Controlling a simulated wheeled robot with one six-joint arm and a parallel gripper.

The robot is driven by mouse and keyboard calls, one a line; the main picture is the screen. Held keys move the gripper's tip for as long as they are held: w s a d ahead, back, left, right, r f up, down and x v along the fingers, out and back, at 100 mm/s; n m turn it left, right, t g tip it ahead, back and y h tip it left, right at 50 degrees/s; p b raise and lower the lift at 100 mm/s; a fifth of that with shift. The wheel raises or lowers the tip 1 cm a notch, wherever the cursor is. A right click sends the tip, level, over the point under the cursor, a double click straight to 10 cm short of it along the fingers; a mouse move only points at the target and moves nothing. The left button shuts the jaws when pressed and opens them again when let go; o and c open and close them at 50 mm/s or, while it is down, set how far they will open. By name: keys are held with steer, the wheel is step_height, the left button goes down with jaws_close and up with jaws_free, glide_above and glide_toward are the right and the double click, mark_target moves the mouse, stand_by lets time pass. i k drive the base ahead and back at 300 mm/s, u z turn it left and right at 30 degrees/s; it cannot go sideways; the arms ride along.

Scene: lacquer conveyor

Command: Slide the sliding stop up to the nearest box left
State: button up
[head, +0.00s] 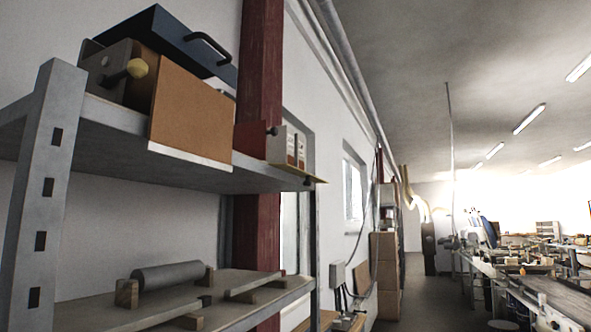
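A metal shelf unit fills the left of the head view. Farther right are a red-brown plate (250,139) with a small black knob and a whitish box (285,147). My gripper is not in view.
The lower shelf (95,318) holds a grey cylinder (168,276) between wooden blocks. The shelf's front upright (42,190) stands near me at left. Stacked cartons (385,262) stand along the wall. An aisle (420,290) runs past workbenches (530,280) at right.

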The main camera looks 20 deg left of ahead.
mark_target(250, 139)
steer(key=i, duration=2.65)
steer(key=u, duration=2.95)
